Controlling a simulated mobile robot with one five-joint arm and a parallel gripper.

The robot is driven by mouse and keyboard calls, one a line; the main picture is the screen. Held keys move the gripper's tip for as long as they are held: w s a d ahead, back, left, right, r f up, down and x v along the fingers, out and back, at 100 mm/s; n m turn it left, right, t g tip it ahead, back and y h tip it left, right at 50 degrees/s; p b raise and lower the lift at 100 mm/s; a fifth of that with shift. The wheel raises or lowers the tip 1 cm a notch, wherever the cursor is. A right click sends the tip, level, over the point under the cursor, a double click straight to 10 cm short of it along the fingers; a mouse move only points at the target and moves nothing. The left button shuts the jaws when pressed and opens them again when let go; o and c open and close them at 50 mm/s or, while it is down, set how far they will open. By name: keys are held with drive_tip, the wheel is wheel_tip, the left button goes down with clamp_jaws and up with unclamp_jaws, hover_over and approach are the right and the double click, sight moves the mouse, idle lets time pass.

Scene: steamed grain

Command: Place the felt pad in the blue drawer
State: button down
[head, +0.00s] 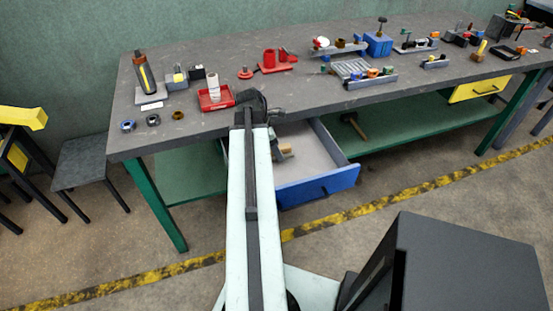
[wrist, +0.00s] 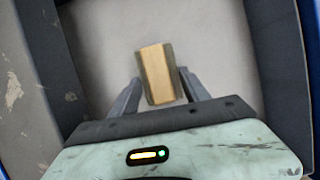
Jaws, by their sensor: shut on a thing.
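The felt pad (wrist: 157,72) is a small tan block with darker olive sides in the wrist view. My gripper (wrist: 159,79) is shut on it, with one grey finger on each side. The blue drawer (head: 320,188) stands pulled out under the workbench in the head view. Its pale floor (wrist: 215,40) fills the wrist view behind the pad, with dark walls left and right. The pad is over or inside the drawer; I cannot tell whether it touches the floor. In the head view my arm hides most of the gripper.
The grey workbench (head: 225,72) above the drawer carries a red tray (head: 216,104) near its front edge and several tools and parts. A green lower shelf (head: 420,128) holds a mallet (head: 354,126). A yellow drawer (head: 478,89) is at right. A stool (head: 80,160) stands left.

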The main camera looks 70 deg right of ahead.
wheel_tip(320, 180, down, 3)
drive_tip(key=shift+f+b, duration=0.15)
drive_tip(key=shift+b, duration=0.95)
drive_tip(key=shift+r+p, duration=0.25)
drive_tip(key=shift+p, duration=0.05)
drive_tip(key=shift+f, duration=0.25)
drive_tip(key=c, duration=0.5)
unclamp_jaws()
drive_tip(key=shift+r, duration=0.1)
drive_tip(key=shift+w+r+p, duration=0.1)
drive_tip(key=shift+r+p, duration=0.25)
drive_tip(key=shift+r, duration=0.2)
drive_tip(key=p+v, duration=1)
drive_tip(key=v, duration=0.1)
drive_tip(key=shift+p, duration=0.3)
